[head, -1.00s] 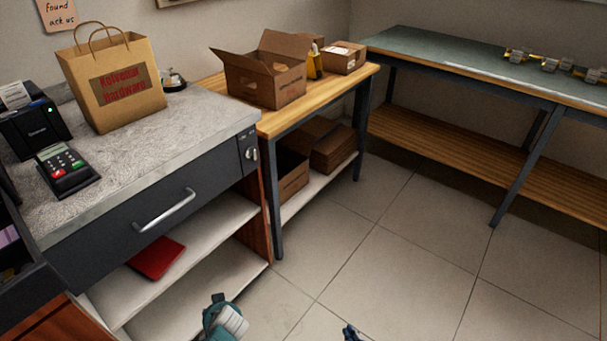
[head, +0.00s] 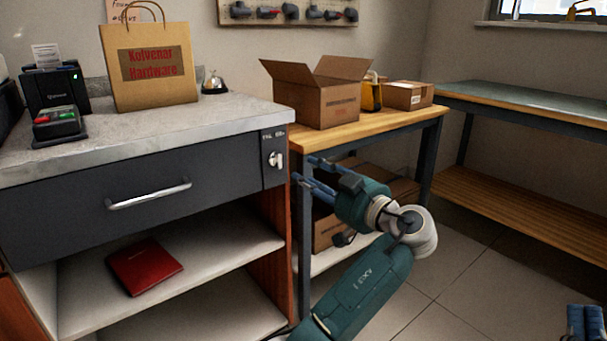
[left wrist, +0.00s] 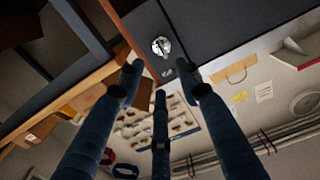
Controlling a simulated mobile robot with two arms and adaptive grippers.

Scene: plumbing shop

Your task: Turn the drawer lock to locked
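The drawer lock (head: 275,160) is a small silver key lock on the dark panel at the right end of the drawer (head: 100,200). A key bow seems to stick out of it. The lock also shows in the left wrist view (left wrist: 161,46), just beyond the fingertips. My left gripper (head: 305,170) is open and empty, a little to the right of the lock and apart from it. In the left wrist view its fingers (left wrist: 160,80) are spread. My right gripper (head: 586,320) shows only partly at the bottom right corner, far from the counter.
The counter (head: 150,120) holds a paper bag (head: 150,85), a bell (head: 213,83) and a card terminal (head: 57,125). A red folder (head: 145,268) lies on the shelf below. A wooden table (head: 400,120) with boxes stands close behind my left gripper.

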